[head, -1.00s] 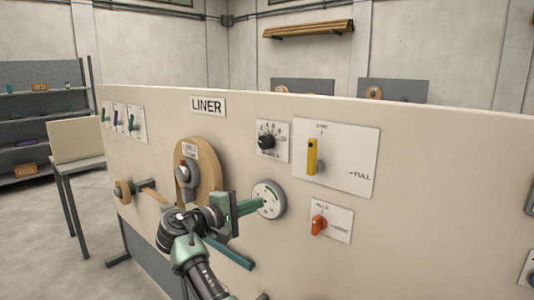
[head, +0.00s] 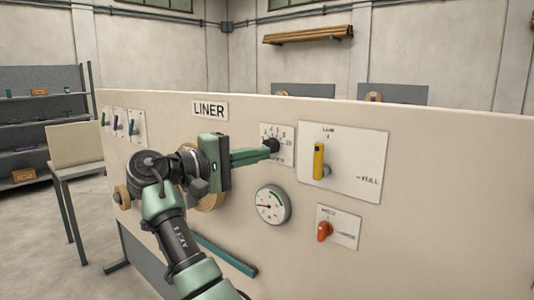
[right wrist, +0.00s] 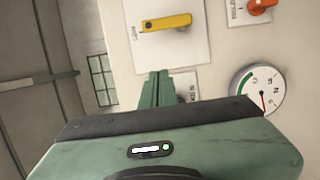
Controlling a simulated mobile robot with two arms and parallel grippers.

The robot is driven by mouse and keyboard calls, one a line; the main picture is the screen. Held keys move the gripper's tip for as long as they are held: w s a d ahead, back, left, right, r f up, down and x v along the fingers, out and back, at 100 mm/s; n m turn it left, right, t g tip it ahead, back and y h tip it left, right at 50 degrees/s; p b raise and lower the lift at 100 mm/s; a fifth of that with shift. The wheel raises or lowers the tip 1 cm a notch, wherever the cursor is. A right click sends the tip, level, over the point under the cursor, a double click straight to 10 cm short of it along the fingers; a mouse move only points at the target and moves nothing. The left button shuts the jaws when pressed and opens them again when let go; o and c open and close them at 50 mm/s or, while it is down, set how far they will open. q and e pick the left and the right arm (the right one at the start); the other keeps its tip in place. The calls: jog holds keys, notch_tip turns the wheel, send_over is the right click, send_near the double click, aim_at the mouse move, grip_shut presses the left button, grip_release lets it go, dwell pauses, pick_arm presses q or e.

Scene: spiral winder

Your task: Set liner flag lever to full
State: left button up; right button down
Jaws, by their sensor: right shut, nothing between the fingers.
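The yellow flag lever (head: 318,161) stands upright on a white plate (head: 358,150) on the LINER panel. It points up at a small label that is hard to read; a FULL mark sits to its right. In the right wrist view the lever (right wrist: 166,22) lies sideways near the top. My right gripper (head: 270,149) is shut and empty, left of the lever plate, with its tips overlapping the black rotary knob (head: 271,145); touching or not, I cannot tell. In the right wrist view its fingers (right wrist: 158,75) stop short of the lever. My left gripper is not in view.
A round gauge (head: 272,205) and an orange knob (head: 324,231) sit below on the panel. A wooden disc (head: 212,203) is partly hidden behind my right arm. A teal bar (head: 225,254) runs low on the panel. The panel right of the lever plate is bare.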

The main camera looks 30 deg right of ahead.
aim_at(318, 162)
jog(key=s+d+p, duration=0.2)
jog(key=d, duration=0.7)
jog(key=shift+s+d, duration=0.2)
jog(key=shift+s, duration=0.1)
jog(key=shift+d, duration=0.1)
